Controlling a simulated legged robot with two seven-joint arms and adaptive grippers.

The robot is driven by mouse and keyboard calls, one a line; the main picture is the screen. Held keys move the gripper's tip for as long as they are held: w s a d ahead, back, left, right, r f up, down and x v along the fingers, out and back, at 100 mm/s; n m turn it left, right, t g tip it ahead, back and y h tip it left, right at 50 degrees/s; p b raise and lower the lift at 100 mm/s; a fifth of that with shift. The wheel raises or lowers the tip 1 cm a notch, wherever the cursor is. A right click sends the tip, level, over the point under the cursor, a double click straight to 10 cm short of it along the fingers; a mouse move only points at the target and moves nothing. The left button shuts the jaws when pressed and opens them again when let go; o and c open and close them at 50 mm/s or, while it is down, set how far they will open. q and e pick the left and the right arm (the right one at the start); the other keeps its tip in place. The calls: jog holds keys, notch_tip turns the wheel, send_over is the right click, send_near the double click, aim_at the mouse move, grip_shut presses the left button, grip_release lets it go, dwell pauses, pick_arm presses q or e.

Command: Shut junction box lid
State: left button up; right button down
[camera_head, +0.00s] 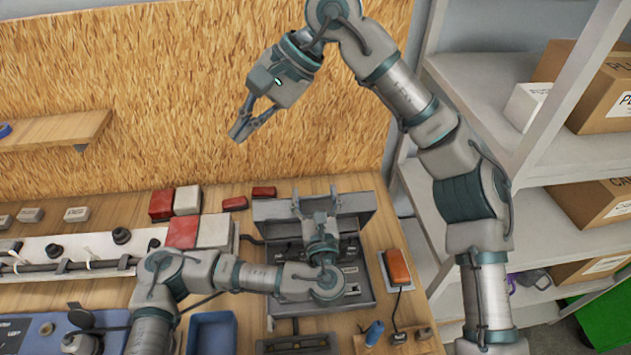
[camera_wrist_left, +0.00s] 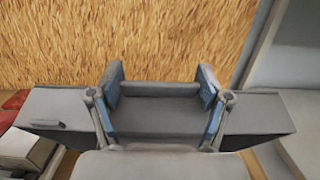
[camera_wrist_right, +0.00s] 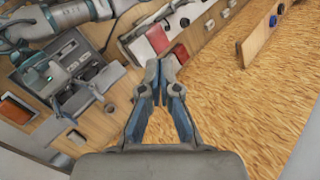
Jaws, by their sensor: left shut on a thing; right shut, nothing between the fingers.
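The grey junction box (camera_head: 352,292) sits on the wooden bench, its inside partly hidden by my left arm. Its lid (camera_head: 353,204) is open and stands raised along the back edge of the box. My left gripper (camera_head: 314,204) is at the middle of the lid, with its fingers shut on it. In the left wrist view the lid (camera_wrist_left: 255,113) spans both sides of the fingers, with part of it between them. My right gripper (camera_head: 240,130) is shut and empty, raised in front of the chipboard wall, well above the box; its fingertips meet in the right wrist view (camera_wrist_right: 160,75).
An orange device (camera_head: 397,267) lies right of the box. A blue bin (camera_head: 211,333) is at the front left. Red and white blocks (camera_head: 181,231) stand left of the box. White shelves (camera_head: 480,90) with cartons are at right, beside my right arm.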

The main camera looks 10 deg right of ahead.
pick_arm(q)
jog(key=shift+f, duration=0.1)
pick_arm(e)
jog(key=w+d+f+n+t+h, duration=0.2)
jog(key=w+d+f+n+h, duration=0.3)
jog(key=w+d+f+h, duration=0.45)
jog(key=shift+y, duration=0.75)
jog(key=f, duration=0.4)
jog(key=d+f, duration=0.1)
jog(key=f, duration=0.3)
jog(key=d+f, duration=0.1)
jog(key=f, duration=0.3)
jog(key=shift+s+d+f, duration=0.1)
jog(key=shift+s+d, duration=0.15)
jog(key=shift+s+f, duration=0.25)
jog(key=shift+s, duration=0.45)
